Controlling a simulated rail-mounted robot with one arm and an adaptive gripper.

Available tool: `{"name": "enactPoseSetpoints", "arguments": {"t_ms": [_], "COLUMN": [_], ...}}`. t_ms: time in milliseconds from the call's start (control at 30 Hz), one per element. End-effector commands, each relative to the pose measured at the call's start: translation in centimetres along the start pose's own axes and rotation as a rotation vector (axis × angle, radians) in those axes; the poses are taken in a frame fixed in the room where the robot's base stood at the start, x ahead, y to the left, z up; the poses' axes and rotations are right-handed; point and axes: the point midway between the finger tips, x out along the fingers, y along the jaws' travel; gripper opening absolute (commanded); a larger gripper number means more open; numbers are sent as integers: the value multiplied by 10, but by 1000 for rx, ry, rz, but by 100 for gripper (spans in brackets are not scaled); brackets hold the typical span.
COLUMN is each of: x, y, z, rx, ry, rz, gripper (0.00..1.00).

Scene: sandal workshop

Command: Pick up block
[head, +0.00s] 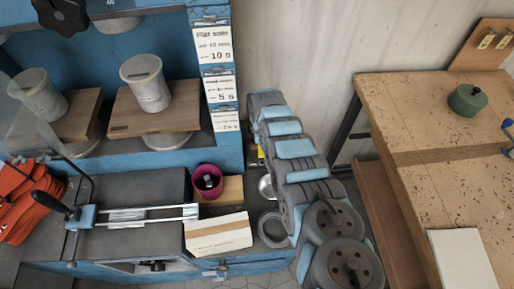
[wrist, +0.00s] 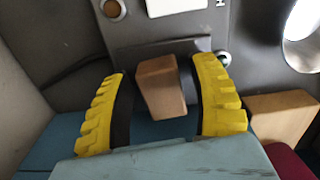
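A brown wooden block (wrist: 160,88) shows in the wrist view between the two yellow fingers of my gripper (wrist: 165,95). It stands against a grey surface. A narrow gap shows on each side of the block, so my gripper looks open around it, not closed on it. In the head view my arm hides most of the gripper, and only a small yellow patch (head: 261,154) shows beside the arm. I cannot make out this block in the head view.
A teal edge (wrist: 165,163) crosses the wrist view's bottom, with another wooden block (wrist: 283,118) at right. A cork-topped bench (head: 415,100) is at right.

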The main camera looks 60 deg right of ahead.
Motion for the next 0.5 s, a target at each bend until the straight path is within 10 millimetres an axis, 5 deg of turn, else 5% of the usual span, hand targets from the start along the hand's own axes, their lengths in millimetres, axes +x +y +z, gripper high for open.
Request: {"name": "enactPoseSetpoints", "arguments": {"t_ms": [33,167,500], "x": [0,0,0], "y": [0,0,0], "z": [0,0,0], "rx": [0,0,1], "ry": [0,0,0], "rz": [0,0,0], "gripper": [43,9,8]}}
